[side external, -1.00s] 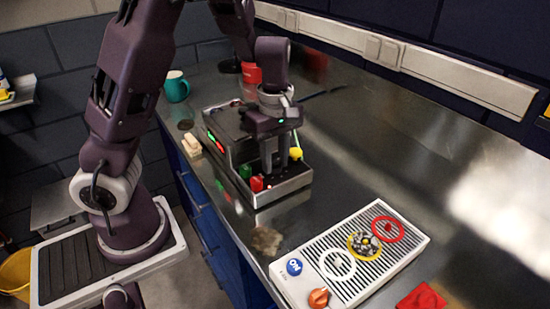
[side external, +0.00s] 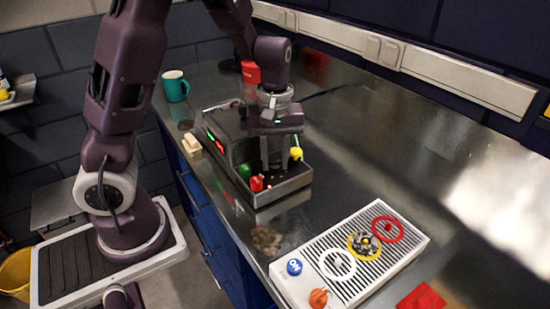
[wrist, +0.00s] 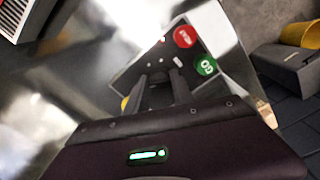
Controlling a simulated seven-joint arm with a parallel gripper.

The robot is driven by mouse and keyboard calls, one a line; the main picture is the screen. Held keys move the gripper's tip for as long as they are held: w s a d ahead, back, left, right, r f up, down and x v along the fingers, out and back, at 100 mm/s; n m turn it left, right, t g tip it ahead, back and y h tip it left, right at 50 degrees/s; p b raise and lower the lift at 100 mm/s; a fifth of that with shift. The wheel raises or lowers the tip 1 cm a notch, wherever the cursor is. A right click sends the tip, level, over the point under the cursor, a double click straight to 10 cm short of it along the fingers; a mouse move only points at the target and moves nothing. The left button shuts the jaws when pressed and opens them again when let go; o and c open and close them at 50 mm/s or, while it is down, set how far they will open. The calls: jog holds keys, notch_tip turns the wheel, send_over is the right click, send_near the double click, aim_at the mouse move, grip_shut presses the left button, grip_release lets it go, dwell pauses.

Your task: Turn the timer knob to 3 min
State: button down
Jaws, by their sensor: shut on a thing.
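The timer box (side external: 228,150) is a dark unit with a lit display on its left side and a low front panel. My gripper (side external: 274,165) points down onto that panel, behind the green button (side external: 244,171) and red button (side external: 257,184). In the wrist view my gripper (wrist: 160,98) reaches the panel beside the red button (wrist: 185,37) and the green GO button (wrist: 206,67). It is shut on what appears to be the timer knob, which the fingers mostly hide. The knob's pointer and the minute marks cannot be read.
A yellow button (side external: 296,153) sits close to the right of my fingers. A white panel (side external: 375,280) with an orange knob (side external: 318,298) lies in front. A teal mug (side external: 176,86) and a red can (side external: 251,73) stand behind.

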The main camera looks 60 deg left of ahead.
jog(key=shift+m, duration=1.4)
jog(key=c, duration=1.4)
grip_release()
jog(key=shift+o, duration=0.2)
